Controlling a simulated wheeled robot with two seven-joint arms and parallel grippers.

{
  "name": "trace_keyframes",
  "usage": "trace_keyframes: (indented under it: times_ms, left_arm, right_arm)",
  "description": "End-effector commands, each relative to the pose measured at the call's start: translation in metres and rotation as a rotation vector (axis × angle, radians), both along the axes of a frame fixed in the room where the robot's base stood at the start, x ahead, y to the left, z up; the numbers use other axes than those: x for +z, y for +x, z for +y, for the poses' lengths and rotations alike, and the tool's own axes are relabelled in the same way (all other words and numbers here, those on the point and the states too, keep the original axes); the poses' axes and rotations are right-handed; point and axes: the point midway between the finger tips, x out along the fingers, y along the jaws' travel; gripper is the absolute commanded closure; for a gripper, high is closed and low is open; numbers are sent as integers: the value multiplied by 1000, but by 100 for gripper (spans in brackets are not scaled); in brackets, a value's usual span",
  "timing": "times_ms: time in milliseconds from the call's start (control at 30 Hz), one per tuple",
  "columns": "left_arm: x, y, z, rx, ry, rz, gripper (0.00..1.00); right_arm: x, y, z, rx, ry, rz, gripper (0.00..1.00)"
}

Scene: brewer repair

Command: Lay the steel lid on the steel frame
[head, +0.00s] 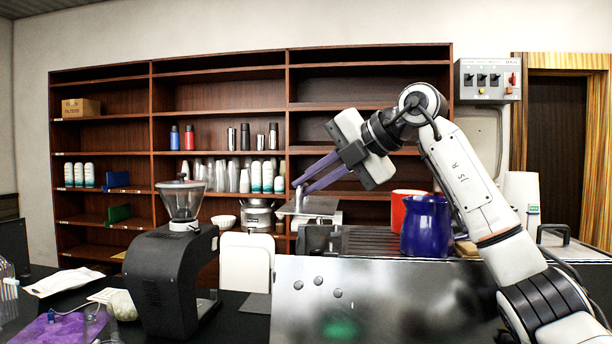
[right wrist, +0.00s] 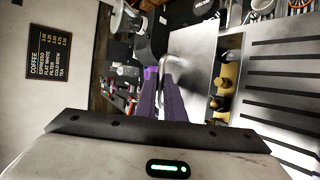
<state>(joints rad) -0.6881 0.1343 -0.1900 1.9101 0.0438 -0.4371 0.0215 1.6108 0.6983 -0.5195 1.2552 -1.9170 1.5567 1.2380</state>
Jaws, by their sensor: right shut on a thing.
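My right gripper (head: 298,186) has its purple fingers closed on the handle of the steel lid (head: 310,205). The lid is a thin metal plate, held roughly level over the left end of the steel machine body. In the right wrist view the fingers (right wrist: 160,92) meet the curved handle, and the lid (right wrist: 196,50) extends to the right of them. The steel frame (head: 385,300) appears to be this machine body, with a broad front panel. In the right wrist view an opening with brass-coloured parts (right wrist: 222,85) shows beside the lid. Whether the lid touches the frame is unclear. My left gripper is not in view.
A blue pitcher (head: 426,226) and a red container (head: 405,203) stand on the slatted top, right of the lid. A black grinder (head: 172,272) stands left of the machine. Shelves (head: 220,95) with cups and bottles are behind. A purple cloth (head: 62,328) lies at lower left.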

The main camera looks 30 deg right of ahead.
Motion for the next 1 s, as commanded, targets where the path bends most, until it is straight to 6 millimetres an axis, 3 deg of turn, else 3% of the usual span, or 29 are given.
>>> trace_keyframes:
  times_ms: [233, 400, 1000]
  left_arm:
    - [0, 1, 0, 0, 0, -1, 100]
    - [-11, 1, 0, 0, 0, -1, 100]
    - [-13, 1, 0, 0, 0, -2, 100]
  right_arm:
    - [-24, 0, 0, 0, 1, -2, 100]
    - [-37, 0, 0, 0, 1, -3, 100]
    - [-42, 0, 0, 1, 1, -4, 100]
